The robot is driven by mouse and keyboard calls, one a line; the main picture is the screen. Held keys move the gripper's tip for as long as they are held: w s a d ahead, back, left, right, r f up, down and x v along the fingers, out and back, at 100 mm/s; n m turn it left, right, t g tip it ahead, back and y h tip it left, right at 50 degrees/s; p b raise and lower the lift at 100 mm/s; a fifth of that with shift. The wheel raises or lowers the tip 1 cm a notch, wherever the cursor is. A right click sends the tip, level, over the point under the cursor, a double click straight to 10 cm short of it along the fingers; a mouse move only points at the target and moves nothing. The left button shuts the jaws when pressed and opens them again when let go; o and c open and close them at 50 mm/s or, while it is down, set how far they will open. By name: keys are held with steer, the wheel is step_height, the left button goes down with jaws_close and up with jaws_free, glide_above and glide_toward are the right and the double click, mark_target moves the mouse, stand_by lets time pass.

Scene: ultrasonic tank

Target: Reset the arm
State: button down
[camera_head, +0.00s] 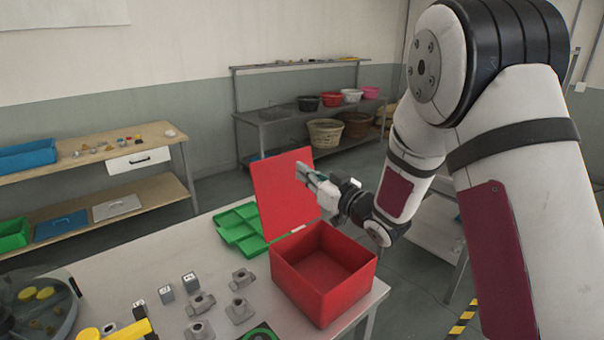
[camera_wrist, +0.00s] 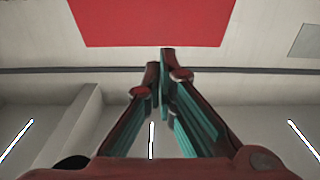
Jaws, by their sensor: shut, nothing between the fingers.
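My gripper (camera_head: 302,172) is raised above the red box (camera_head: 323,275) on the table, close to the front of its upright red lid (camera_head: 283,190). Its fingers are shut and empty. In the wrist view the closed fingertips (camera_wrist: 166,62) point toward a red panel (camera_wrist: 150,20), which looks like the lid. I cannot tell whether the fingertips touch the lid. The box is open and looks empty inside. My arm reaches in from the right side of the head view.
A green divided tray (camera_head: 240,228) lies behind the box. Several grey metal parts (camera_head: 240,310) stand left of it on the table (camera_head: 150,255). A round container (camera_head: 40,310) sits at the left front. A wooden shelf (camera_head: 100,165) and a metal rack (camera_head: 300,115) stand behind.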

steer(key=s+d+r+m+g+h, duration=0.2)
steer(key=s+d+r+m+h, duration=0.15)
steer(key=s+d+h, duration=0.35)
steer(key=s+d+r+m+g+h, duration=0.15)
steer(key=s+d+r+h, duration=0.25)
steer(key=s+d, duration=0.5)
steer(key=s+a+f+m+g, duration=0.1)
steer(key=s+g, duration=0.2)
steer(key=s, duration=0.8)
steer(key=s+a+f+m+g, duration=0.1)
steer(key=s+g, duration=0.2)
steer(key=s, duration=0.9)
steer(key=shift+f, duration=0.3)
